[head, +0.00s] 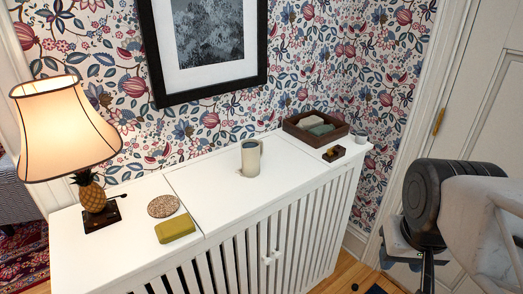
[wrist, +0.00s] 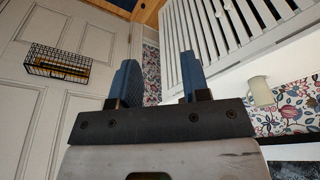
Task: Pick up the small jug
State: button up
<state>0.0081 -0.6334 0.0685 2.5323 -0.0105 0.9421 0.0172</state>
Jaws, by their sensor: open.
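In the wrist view the jug (wrist: 261,91) shows at the right, tilted by the camera's angle. My gripper (wrist: 158,68) is open, with two blue fingers apart and nothing between them. It is well away from the jug, which lies off to the right of the fingers in the wrist view. The head view shows my arm at the right, beyond the cabinet's end.
A lit lamp (head: 66,120), round coaster (head: 163,206) and yellow-green block (head: 175,229) are left of the jug. A brown tray (head: 290,123), small wooden box (head: 334,153) and small cup (head: 361,137) are to its right. A framed picture (head: 262,76) hangs behind. The top around the jug is clear.

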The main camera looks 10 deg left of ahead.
aim_at(244, 156)
dwell(0.4)
jog(key=o, duration=1)
jog(key=shift+w, duration=0.1)
jog(key=w+a+f+n+t+h, duration=0.1)
jog(key=w+a+n+h, duration=0.45)
jog(key=w, duration=0.65)
jog(key=w+a+f+n+t+h, duration=0.1)
jog(key=w+a+n+h, duration=0.1)
jog(key=w+a+n, duration=0.65)
jog(key=w+a+f+n+t, duration=0.2)
jog(key=w+a+n, duration=0.3)
jog(key=a, duration=0.3)
jog(key=w+a+f+n+t, duration=0.3)
jog(key=w+a+n+t, duration=0.2)
jog(key=w+a+n, duration=0.1)
jog(key=w+a+f+n+t, duration=0.3)
jog(key=w+a, duration=0.4)
jog(key=a, duration=0.3)
jog(key=shift+f+n+t+h, duration=0.2)
jog(key=shift+n+t, duration=0.5)
jog(key=shift+n, duration=0.7)
